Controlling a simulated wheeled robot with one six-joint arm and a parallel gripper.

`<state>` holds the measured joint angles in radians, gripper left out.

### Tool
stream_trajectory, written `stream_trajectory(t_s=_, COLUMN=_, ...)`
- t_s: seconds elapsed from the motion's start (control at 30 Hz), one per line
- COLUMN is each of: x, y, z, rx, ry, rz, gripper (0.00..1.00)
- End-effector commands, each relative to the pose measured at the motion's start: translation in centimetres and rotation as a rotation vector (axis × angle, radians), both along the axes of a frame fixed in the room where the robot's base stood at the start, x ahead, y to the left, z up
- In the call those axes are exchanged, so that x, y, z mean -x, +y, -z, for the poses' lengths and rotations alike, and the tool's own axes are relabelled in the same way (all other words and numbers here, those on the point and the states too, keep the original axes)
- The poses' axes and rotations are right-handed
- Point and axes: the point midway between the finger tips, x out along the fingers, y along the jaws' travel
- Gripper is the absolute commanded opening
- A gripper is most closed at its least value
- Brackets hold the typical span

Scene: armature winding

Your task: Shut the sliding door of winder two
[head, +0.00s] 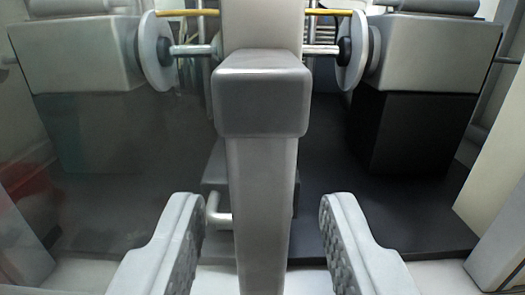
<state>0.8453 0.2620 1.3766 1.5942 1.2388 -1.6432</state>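My gripper (260,205) is open, one ridged grey finger low on each side of the picture's middle. A grey upright bar (262,190) with a thick block at its top stands between the fingers, with a gap on both sides; it looks like the door's handle. Behind its top is a pale upright strip (262,28), apparently the door's edge. The left half looks hazy, as if seen through the door's clear pane (110,150); the right half looks clear and uncovered. I cannot read any winder number.
Inside the machine are two grey blocks (75,52) (430,52) with pale discs (155,50) (353,50) and shafts facing each other. A gold rod (187,12) runs across the top. A dark floor (330,215) lies below. Pale frame posts stand at the right edge.

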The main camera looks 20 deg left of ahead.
Motion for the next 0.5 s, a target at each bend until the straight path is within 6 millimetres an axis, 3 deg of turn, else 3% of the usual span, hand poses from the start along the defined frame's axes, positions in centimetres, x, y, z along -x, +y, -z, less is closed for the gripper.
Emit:
stream_trajectory(t_s=0.2, x=-1.6, y=0.6, z=0.0, rx=0.000, ry=0.000, rz=0.000, gripper=0.40)
stream_trajectory(t_s=0.5, x=-1.8, y=0.7, z=0.0, rx=-0.001, ry=0.000, rz=0.000, gripper=0.40)
